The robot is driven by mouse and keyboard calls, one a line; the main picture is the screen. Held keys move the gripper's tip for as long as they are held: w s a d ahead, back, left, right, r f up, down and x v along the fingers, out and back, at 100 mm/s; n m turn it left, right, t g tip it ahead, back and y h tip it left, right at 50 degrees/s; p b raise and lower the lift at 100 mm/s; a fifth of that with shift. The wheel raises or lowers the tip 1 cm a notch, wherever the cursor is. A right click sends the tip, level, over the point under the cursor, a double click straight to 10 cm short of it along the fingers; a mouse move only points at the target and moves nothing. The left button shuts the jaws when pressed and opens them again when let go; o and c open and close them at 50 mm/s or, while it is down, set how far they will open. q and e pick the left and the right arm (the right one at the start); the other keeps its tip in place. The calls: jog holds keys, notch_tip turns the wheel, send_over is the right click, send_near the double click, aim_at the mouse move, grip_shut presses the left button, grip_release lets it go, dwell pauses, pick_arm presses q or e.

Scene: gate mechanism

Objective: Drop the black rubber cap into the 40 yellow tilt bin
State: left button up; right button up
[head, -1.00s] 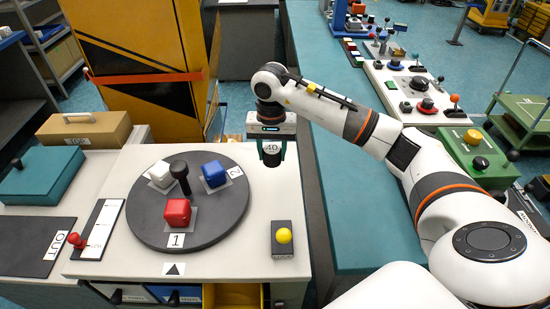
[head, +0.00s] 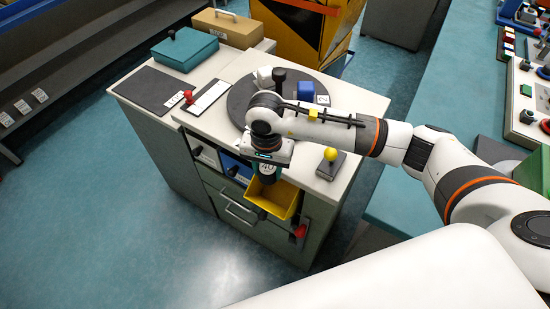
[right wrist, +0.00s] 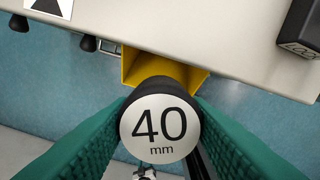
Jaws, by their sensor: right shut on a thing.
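My right gripper (head: 266,172) is shut on the black rubber cap (right wrist: 160,130), whose pale round face reads "40 mm". The green fingers clasp it from both sides in the right wrist view. The yellow tilt bin (head: 283,205) is tipped open from the cabinet front, below the worktop edge. In the head view the cap appears over the bin's rear part. In the right wrist view the bin (right wrist: 196,76) is partly hidden behind the cap, so I cannot tell whether the cap is fully over its opening. My left gripper is not in view.
The worktop (head: 225,125) carries a dark turntable (head: 237,100) and a yellow-knobbed block (head: 331,164). A blue bin front (head: 236,168) and a white one (head: 203,150) are left of the yellow bin. A red handle (head: 299,232) is at its lower right.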

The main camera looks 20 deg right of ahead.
jog(key=shift+w+f+b, duration=0.2)
jog(key=shift+f+b, duration=0.15)
jog(key=shift+f, duration=0.55)
jog(key=shift+s+f+b, duration=0.1)
jog(key=shift+f+b, duration=0.3)
jog(key=shift+f, duration=0.35)
notch_tip(320, 180, down, 5)
jog(key=shift+r+b, duration=0.15)
jog(key=shift+b, duration=0.95)
jog(key=o, duration=1)
jog(key=shift+o, duration=0.2)
jog(key=shift+r, duration=0.1)
notch_tip(320, 180, up, 12)
jog(key=shift+f+b, duration=0.1)
jog(key=shift+b, duration=0.8)
